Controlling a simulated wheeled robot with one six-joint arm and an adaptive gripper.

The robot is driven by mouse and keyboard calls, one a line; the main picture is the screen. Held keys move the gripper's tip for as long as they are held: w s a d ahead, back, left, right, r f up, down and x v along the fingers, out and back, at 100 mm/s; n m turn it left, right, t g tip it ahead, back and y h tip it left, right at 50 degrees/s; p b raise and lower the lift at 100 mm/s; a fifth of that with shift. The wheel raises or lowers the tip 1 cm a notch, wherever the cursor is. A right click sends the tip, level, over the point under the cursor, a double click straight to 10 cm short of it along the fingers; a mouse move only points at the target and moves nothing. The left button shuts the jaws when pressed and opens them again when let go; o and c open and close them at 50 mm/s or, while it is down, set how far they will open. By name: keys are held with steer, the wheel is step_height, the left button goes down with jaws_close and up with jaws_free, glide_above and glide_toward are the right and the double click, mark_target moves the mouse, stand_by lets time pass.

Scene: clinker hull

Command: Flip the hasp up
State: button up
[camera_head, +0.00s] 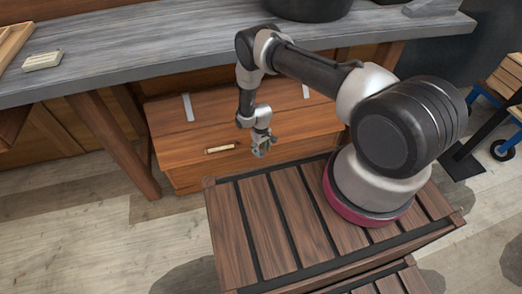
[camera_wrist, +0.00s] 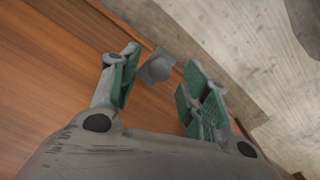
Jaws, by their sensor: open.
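My gripper (camera_head: 262,150) is at the front of a wooden chest (camera_head: 180,140), near the upper front edge. In the wrist view its two green-padded fingers (camera_wrist: 160,78) are apart. A small grey metal piece, which looks like the hasp (camera_wrist: 154,67), shows between and just beyond the fingertips, at the edge of the brown wood. I cannot tell whether a finger touches it. In the head view the hasp cannot be made out behind my gripper. The chest lid looks shut.
A grey workbench (camera_head: 150,62) overhangs the chest from behind, with a wooden leg (camera_head: 115,145) at the left. A slatted wooden platform (camera_head: 265,225) lies in front. Plank floor (camera_head: 100,220) is clear at the left.

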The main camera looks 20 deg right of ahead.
steer(key=shift+f, duration=0.65)
steer(key=shift+c, duration=0.3)
jaws_close()
steer(key=shift+w+r+g, duration=0.2)
steer(key=shift+w+g, duration=0.2)
steer(key=shift+g, duration=0.1)
steer(key=shift+w+r+g, duration=0.3)
steer(key=shift+w+g, duration=0.05)
steer(key=shift+g, duration=0.65)
steer(key=shift+o, duration=0.3)
jaws_free()
